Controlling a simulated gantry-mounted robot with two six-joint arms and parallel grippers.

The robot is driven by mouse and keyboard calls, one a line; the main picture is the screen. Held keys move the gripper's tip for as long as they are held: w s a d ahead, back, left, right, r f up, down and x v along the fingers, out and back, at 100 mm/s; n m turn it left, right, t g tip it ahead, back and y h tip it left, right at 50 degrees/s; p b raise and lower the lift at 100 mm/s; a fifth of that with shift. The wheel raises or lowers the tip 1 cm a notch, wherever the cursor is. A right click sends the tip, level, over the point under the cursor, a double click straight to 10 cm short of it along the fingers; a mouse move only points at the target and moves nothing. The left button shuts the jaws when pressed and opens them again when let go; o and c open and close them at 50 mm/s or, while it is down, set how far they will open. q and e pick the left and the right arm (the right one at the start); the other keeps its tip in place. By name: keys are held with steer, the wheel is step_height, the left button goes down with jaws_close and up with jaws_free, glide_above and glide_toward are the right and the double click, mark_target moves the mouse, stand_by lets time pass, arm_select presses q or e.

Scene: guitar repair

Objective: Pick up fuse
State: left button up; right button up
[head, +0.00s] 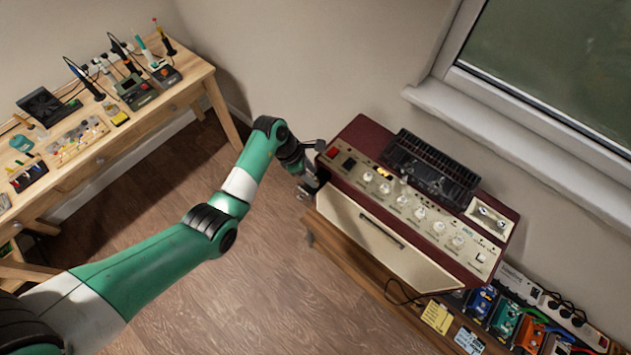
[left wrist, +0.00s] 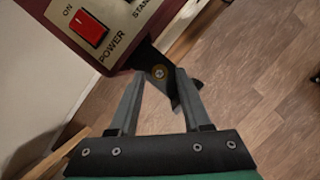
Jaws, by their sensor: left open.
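The fuse is not clearly identifiable. In the left wrist view a small round brass-coloured disc (left wrist: 160,73) shows on a black piece at the corner of the dark red amplifier, and I cannot tell whether it is the fuse. My left gripper (left wrist: 159,80) is open, with one finger on each side of that disc. No grip on it shows. In the head view my left gripper (head: 307,188) is at the left end of the amplifier (head: 438,240), and the small disc cannot be made out there. My right gripper is out of view.
The amplifier's red power switch (left wrist: 89,29) is close to the left finger. The amplifier stands on a wooden bench (head: 345,262), with several pedals (head: 505,318) at its lower right. A workbench with tools (head: 150,110) is at the upper left. Open wooden floor lies between.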

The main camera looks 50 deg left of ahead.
arm_select(q)
steer(key=shift+w+d+f, duration=0.15)
steer(key=shift+w+f, duration=0.05)
steer(key=shift+f, duration=0.45)
jaws_close()
steer(key=shift+r, duration=0.1)
steer(key=shift+r, duration=0.25)
steer(key=r+p, duration=0.1)
steer(key=r, duration=0.3)
steer(key=shift+s+d+p, duration=0.2)
steer(key=shift+p, duration=0.2)
steer(key=s+d+r+p, duration=0.5)
steer(key=s+d+r, duration=0.3)
steer(key=s, duration=0.2)
steer(key=shift+s+r, duration=0.2)
steer(key=shift+s, duration=0.2)
